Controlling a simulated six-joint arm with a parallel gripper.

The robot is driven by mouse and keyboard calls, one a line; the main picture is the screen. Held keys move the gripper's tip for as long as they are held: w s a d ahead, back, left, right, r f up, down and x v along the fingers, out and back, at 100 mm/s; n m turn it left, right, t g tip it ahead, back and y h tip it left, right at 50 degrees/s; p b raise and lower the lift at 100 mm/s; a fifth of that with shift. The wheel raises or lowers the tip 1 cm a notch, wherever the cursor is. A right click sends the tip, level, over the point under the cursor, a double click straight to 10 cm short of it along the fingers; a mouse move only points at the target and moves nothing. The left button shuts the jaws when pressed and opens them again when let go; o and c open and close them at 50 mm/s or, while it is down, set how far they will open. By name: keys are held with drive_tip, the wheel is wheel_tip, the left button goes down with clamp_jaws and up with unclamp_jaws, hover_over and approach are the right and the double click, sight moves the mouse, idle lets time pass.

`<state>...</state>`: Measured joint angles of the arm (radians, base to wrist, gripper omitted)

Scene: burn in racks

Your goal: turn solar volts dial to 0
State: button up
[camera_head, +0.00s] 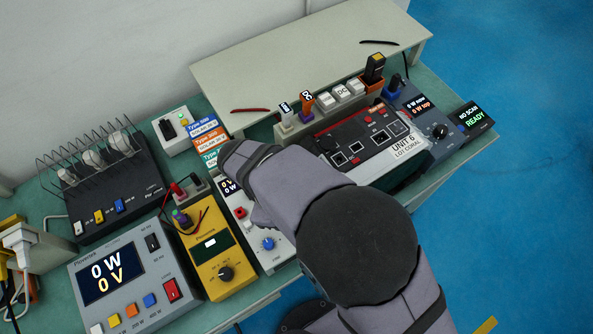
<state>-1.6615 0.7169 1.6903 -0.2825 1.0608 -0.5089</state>
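Three dials show, and their small labels are too blurred to tell which is the solar volts dial. A blue dial (268,243) sits at the front of a narrow white unit (275,261), whose small display reads 0. A black dial (226,273) is on the yellow meter (205,240) to its left. Another black dial (440,131) is on the blue-grey unit at the right, with a display of 0 W lines. My arm reaches over the bench and covers part of the white unit. My gripper is hidden behind my arm.
A grey power unit (137,284) reading 0 W and 0 V stands front left. A black wire rack unit (111,186) is behind it. A red-topped tester (358,136) marked UNIT 6 sits right of centre. The raised beige shelf (310,57) is mostly clear.

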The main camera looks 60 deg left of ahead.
idle(0.5)
drive_tip(key=o, duration=1)
drive_tip(key=shift+o, duration=0.2)
drive_tip(key=b+v, duration=0.2)
drive_tip(key=v, duration=0.5)
drive_tip(key=shift+s+r, duration=0.1)
